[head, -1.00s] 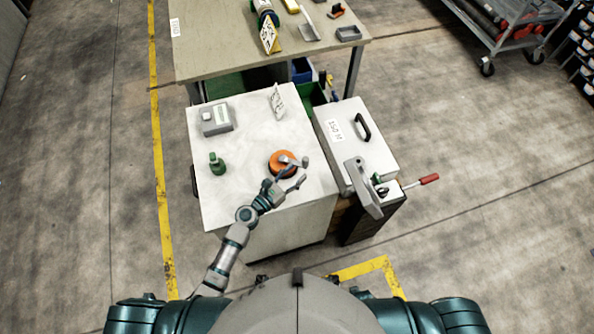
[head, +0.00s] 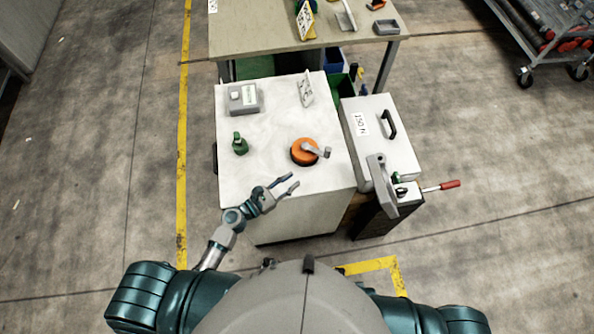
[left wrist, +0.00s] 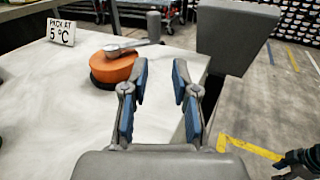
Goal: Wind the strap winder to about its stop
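The strap winder is an orange disc (head: 304,153) on a dark base, with a grey crank arm (head: 314,149) across its top. It sits on the white tabletop (head: 265,170), near its right side. The crank's knob end points right in the head view. In the left wrist view the winder (left wrist: 113,70) stands ahead and left of the fingers. My left gripper (head: 289,184) is open and empty near the table's front edge, apart from the winder. Its two spread fingers also show in the left wrist view (left wrist: 160,75). My right gripper is not visible in the head view.
A green bottle (head: 240,144), a grey device (head: 243,98) and a small sign card (head: 305,89) share the tabletop. To the right stand a grey case with a black handle (head: 389,124) and a red-handled lever (head: 449,185). The tabletop's front left is clear.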

